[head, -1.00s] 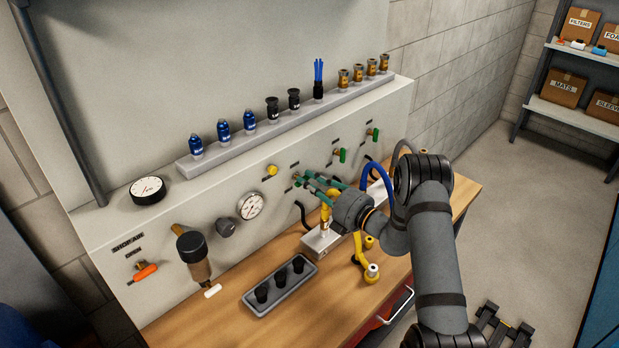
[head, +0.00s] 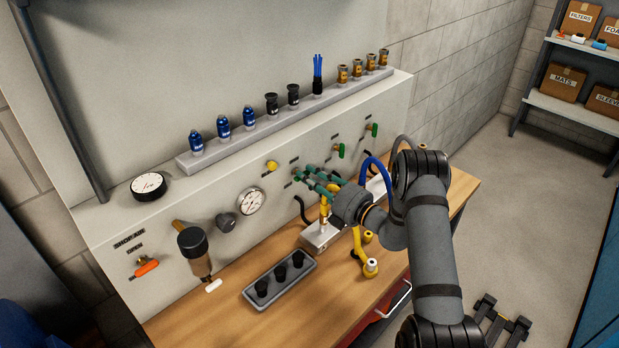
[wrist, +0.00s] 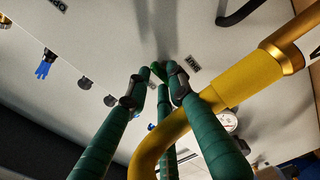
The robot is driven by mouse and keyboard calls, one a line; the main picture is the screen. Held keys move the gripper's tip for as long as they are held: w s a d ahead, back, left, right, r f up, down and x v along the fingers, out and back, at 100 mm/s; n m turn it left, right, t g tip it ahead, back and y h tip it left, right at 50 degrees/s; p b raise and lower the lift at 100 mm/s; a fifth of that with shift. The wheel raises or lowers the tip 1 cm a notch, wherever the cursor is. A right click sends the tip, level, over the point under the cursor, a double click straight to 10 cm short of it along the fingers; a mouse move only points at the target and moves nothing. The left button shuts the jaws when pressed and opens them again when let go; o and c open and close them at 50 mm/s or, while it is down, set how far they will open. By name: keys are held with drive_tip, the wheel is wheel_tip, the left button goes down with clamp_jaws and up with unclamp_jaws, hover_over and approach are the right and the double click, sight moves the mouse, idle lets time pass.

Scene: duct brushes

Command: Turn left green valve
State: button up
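The left green valve (wrist: 158,70) is a small green handle on the pale panel. It shows between and just beyond my fingertips in the wrist view, and is mostly hidden by the fingers in the head view. My gripper (head: 307,177) has green-wrapped fingers pointing at the panel. In the wrist view, two dark-banded fingertips (wrist: 156,86) stand apart on either side of the handle, with a third finger below. I cannot tell whether any finger touches the handle. Two other green valves, a middle one (head: 339,151) and a right one (head: 374,130), stand farther right.
A yellow pipe (wrist: 240,84) crosses close by my right finger in the wrist view. A yellow knob (head: 271,166) and a gauge (head: 251,201) are left of the gripper. A blue hose (head: 377,168) arches behind the wrist. A tray of black cups (head: 280,281) lies below.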

drive_tip(key=o, duration=0.3)
drive_tip(key=v, duration=1.2)
idle(0.3)
drive_tip(key=x, duration=1.2)
